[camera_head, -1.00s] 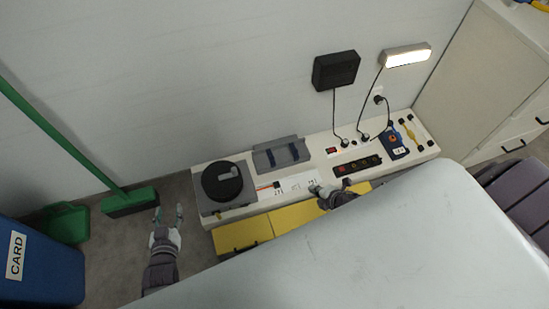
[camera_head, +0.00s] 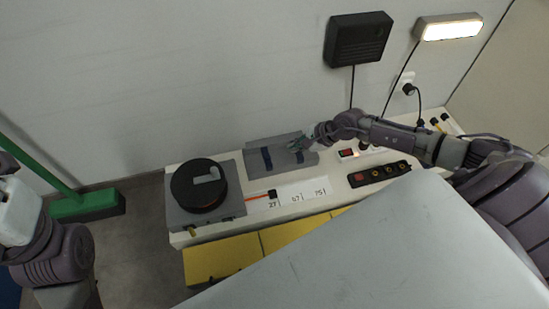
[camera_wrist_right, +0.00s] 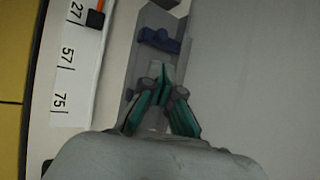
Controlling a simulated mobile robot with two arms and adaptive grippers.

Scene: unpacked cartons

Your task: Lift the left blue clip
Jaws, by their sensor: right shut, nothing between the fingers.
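The left blue clip (camera_head: 267,158) sits on a grey angled holder (camera_head: 281,147) on the white bench unit, its lever down. In the right wrist view the same clip (camera_wrist_right: 158,40) lies ahead of the fingertips, with a gap between. My right gripper (camera_head: 299,144) is over the right part of the holder, beside the right blue clip (camera_head: 299,156). In the right wrist view the gripper (camera_wrist_right: 160,88) is shut and empty, and it hides most of the right clip. My left arm is at the left edge, its fingers out of view.
A black round reel (camera_head: 199,184) stands left of the holder. A printed scale (camera_head: 300,192) and a black socket strip (camera_head: 379,173) lie in front and to the right. The wall is close behind. A large pale surface (camera_head: 400,250) fills the foreground.

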